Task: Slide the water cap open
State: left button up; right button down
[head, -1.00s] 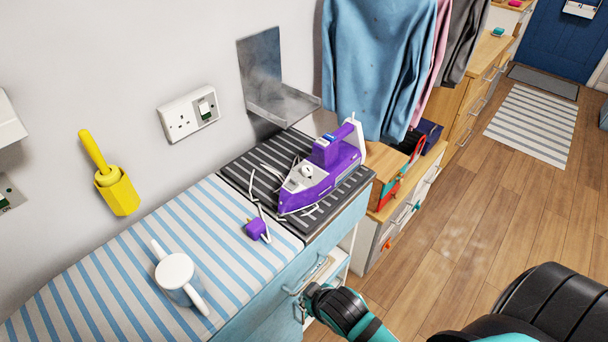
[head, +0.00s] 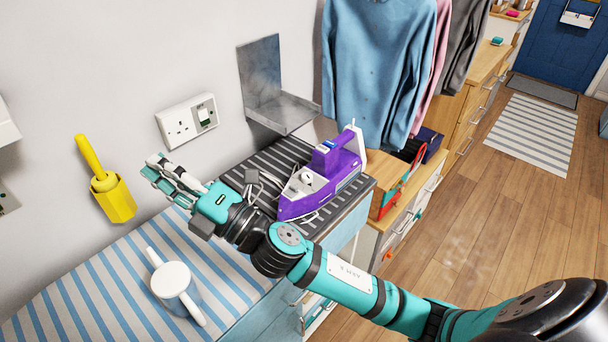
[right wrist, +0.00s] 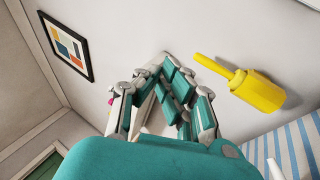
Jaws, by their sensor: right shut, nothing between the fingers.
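The purple and white iron (head: 335,172) lies on the dark striped pad (head: 283,152) at the far end of the ironing board. A small pale round part (head: 307,178) shows on its front upper side; I cannot tell whether this is the water cap or whether it is open. My right gripper (head: 160,172) is shut and empty, above the board's far edge near the wall, left of the iron and apart from it. It also shows in the right wrist view (right wrist: 162,78), pointing toward the wall. My left gripper is not in view.
A white mug-like item with two handles (head: 172,280) stands on the blue-striped board cover (head: 110,275). A yellow holder (head: 114,200) with a handle hangs on the wall. A socket (head: 187,122), a metal bracket (head: 283,112) and hanging clothes (head: 375,65) are nearby.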

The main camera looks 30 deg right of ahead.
jog(key=s+a+n+g+y, duration=0.5)
jog(key=a+n+g+y, duration=0.3)
jog(key=n+g, duration=0.8)
jog(key=d+f+n+g+h, duration=0.1)
jog(key=f+n+h, duration=0.3)
jog(key=w+d+f+n+g+h, duration=0.1)
jog(key=f+n+h, duration=0.3)
jog(key=n, duration=0.1)
jog(key=d+f+n+h, duration=0.1)
jog(key=f+n+h, duration=0.2)
jog(key=f+n, duration=0.2)
jog(key=shift+w+d+f+g+h, duration=0.1)
jog(key=shift+w+d+g+h, duration=0.15)
jog(key=shift+g+h, duration=0.15)
jog(key=w+d+f+n+t+h, duration=0.1)
jog(key=w+d+f+h, duration=0.25)
jog(key=d, duration=0.35)
jog(key=t+h, duration=0.1)
jog(key=h, duration=1)
send_near(308, 184)
jog(key=shift+y, duration=0.25)
jog(key=p+x, duration=0.2)
jog(key=x, duration=0.4)
jog(key=shift+w+d+r, duration=0.1)
jog(key=shift+d, duration=0.05)
